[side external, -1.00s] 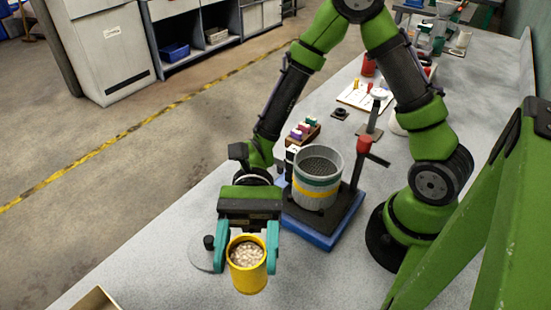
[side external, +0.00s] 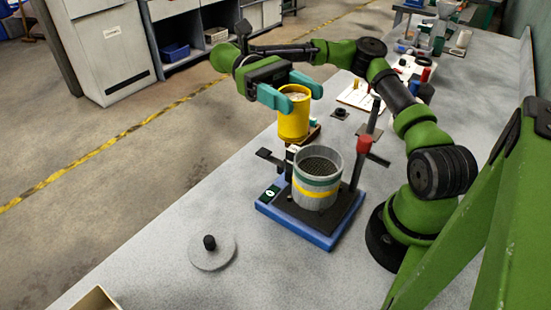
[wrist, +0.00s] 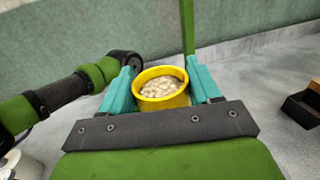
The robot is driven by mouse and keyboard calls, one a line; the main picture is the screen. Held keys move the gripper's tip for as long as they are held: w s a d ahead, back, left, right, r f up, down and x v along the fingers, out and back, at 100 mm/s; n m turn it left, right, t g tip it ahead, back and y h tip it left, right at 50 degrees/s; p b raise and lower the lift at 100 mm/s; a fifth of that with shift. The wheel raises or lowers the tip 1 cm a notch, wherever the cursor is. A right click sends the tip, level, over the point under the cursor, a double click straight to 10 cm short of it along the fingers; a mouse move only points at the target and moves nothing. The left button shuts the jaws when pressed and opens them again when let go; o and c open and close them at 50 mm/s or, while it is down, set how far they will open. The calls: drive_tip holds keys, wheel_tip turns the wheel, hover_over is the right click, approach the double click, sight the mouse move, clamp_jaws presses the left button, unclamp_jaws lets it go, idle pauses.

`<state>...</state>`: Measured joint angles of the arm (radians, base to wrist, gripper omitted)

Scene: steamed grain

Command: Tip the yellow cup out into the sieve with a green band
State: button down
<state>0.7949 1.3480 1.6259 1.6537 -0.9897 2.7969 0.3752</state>
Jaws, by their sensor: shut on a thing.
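The yellow cup (side external: 293,118) is upright and full of pale grain, which also shows inside the cup (wrist: 161,74) in the wrist view. My gripper (side external: 291,95) is shut on the cup, with one teal finger on each side of it. The cup is raised above and slightly behind the sieve (side external: 317,182) in the side view. The sieve is a grey cylinder with a green band and a yellow band below it, with a dark mesh inside. It stands on a black plate on a blue base.
The blue base (side external: 295,229) carries a post with a red collar (side external: 364,146) right of the sieve. A round grey lid with a black knob (side external: 212,252) lies at front left. An open box (side external: 97,299) is at the near edge. Small blocks are partly hidden behind the cup.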

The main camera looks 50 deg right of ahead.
sight(307, 117)
drive_tip(key=shift+d, duration=0.25)
drive_tip(key=shift+s+d+f+n+t, duration=0.1)
drive_tip(key=shift+s+f+n+t, duration=0.05)
drive_tip(key=shift+f+n+t, duration=0.6)
drive_tip(key=shift+s+d+f+n+t, duration=0.1)
drive_tip(key=shift+s+f+n+t, duration=0.15)
drive_tip(key=shift+f+n+t, duration=1)
drive_tip(key=shift+n, duration=0.1)
drive_tip(key=shift+s+d+t, duration=0.1)
drive_tip(key=shift+t, duration=0.2)
drive_tip(key=shift+s+d+f+n+t+y, duration=0.35)
drive_tip(key=shift+n+t, duration=0.25)
drive_tip(key=shift+n, duration=0.2)
drive_tip(key=s+n+t+y, duration=0.1)
drive_tip(key=n+t+y, duration=0.1)
drive_tip(key=t, duration=0.1)
drive_tip(key=s+d+f+n+t+y, duration=0.1)
drive_tip(key=n+t+y, duration=0.1)
drive_tip(key=s+d+n+t+y, duration=0.1)
drive_tip(key=n+t+y, duration=0.1)
drive_tip(key=t, duration=0.1)
drive_tip(key=shift+s+d+f+n+t, duration=0.1)
drive_tip(key=shift+d+f+n+t, duration=0.2)
drive_tip(key=shift+n, duration=0.1)
